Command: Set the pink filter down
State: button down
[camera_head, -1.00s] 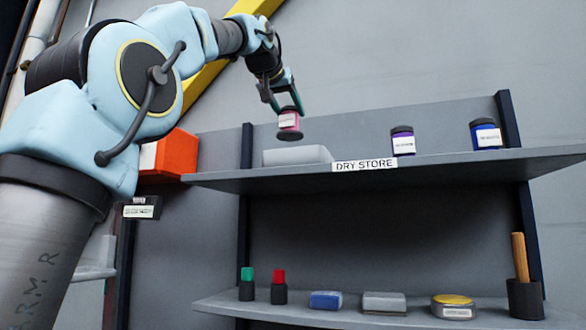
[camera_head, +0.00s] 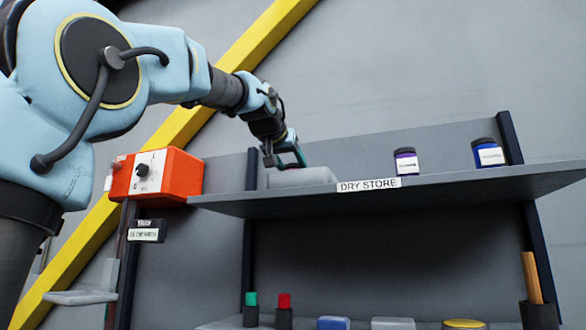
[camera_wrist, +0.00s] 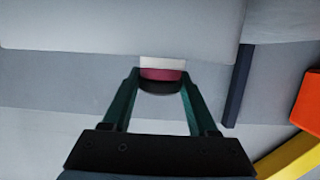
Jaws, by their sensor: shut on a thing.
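The pink filter (camera_wrist: 161,75) sits between the fingertips of my gripper (camera_wrist: 160,84) in the wrist view, with a white band, a pink band and a dark end showing. My gripper is shut on it. In the head view, my gripper (camera_head: 287,158) is at the left part of the DRY STORE shelf (camera_head: 450,185), just above and behind a pale grey block (camera_head: 301,177). The filter is hidden there, and I cannot tell whether it touches the shelf.
A purple jar (camera_head: 406,162) and a blue jar (camera_head: 487,153) stand on the right of the shelf. An orange box (camera_head: 180,175) with a knob is left of it. Dark uprights flank the shelf. The shelf between block and jars looks clear.

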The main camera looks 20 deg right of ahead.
jog(key=shift+f, duration=0.1)
jog(key=shift+c, duration=0.9)
grip_release()
jog(key=shift+r, duration=0.25)
jog(key=b+v, duration=0.3)
jog(key=v, duration=0.9)
jog(key=shift+b, duration=0.3)
jog(key=shift+f, duration=0.1)
